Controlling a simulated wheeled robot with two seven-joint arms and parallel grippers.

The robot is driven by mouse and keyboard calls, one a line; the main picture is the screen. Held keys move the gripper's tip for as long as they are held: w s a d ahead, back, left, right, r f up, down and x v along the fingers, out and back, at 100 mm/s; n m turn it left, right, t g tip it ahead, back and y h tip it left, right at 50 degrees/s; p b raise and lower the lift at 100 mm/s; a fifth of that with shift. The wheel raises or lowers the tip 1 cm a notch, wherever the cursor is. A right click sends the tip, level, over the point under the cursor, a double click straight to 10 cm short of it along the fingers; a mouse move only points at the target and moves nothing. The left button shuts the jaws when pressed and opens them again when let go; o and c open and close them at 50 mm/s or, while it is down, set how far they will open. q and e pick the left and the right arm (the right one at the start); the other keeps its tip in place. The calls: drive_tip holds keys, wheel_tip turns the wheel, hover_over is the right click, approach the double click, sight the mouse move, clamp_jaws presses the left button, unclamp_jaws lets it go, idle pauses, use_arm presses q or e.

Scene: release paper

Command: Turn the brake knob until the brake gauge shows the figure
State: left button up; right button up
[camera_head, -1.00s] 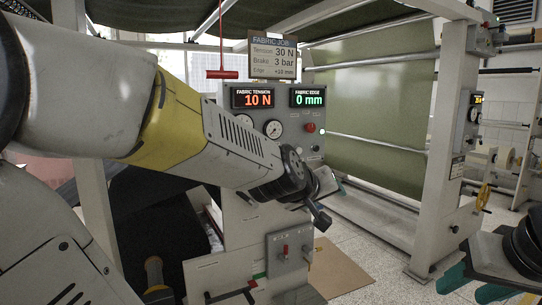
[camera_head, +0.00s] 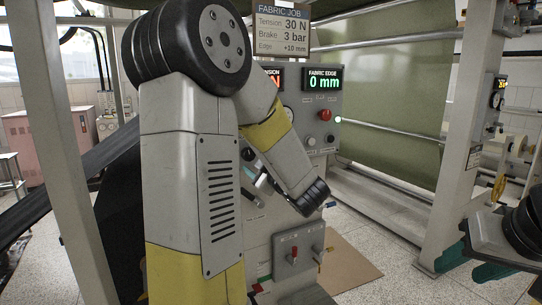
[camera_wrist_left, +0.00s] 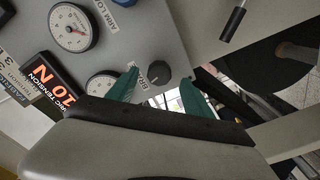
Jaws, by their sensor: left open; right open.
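The job sign (camera_head: 283,34) in the head view reads Brake 3 bar. In the left wrist view a dark round knob (camera_wrist_left: 158,72) sits on the grey panel, with a partly covered label starting "BR" beside it. My left gripper (camera_wrist_left: 160,80) is open, its teal fingers on either side of the knob in this view; contact cannot be told. A white dial gauge (camera_wrist_left: 101,84) is partly hidden by one finger, so its reading is not clear. Another dial (camera_wrist_left: 74,27) is fully visible. In the head view my left arm covers most of the panel's gauges. My right gripper (camera_head: 460,270) is open and empty at the lower right.
The panel carries a fabric edge display (camera_head: 323,78) showing 0 mm, a red button (camera_head: 325,115), and a lower switch box (camera_head: 298,252). A tension display (camera_wrist_left: 51,88) reads 10 N. A frame post (camera_head: 468,130) stands right; open floor lies between.

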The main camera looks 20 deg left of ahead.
sight(250, 156)
use_arm(q)
drive_tip(key=shift+x, duration=2.35)
drive_tip(key=shift+c, duration=0.3)
clamp_jaws()
drive_tip(key=shift+m, duration=0.5)
drive_tip(key=m, duration=0.3)
drive_tip(key=shift+m, duration=0.3)
drive_tip(key=shift+f+m, duration=0.1)
drive_tip(key=shift+m, duration=1.8)
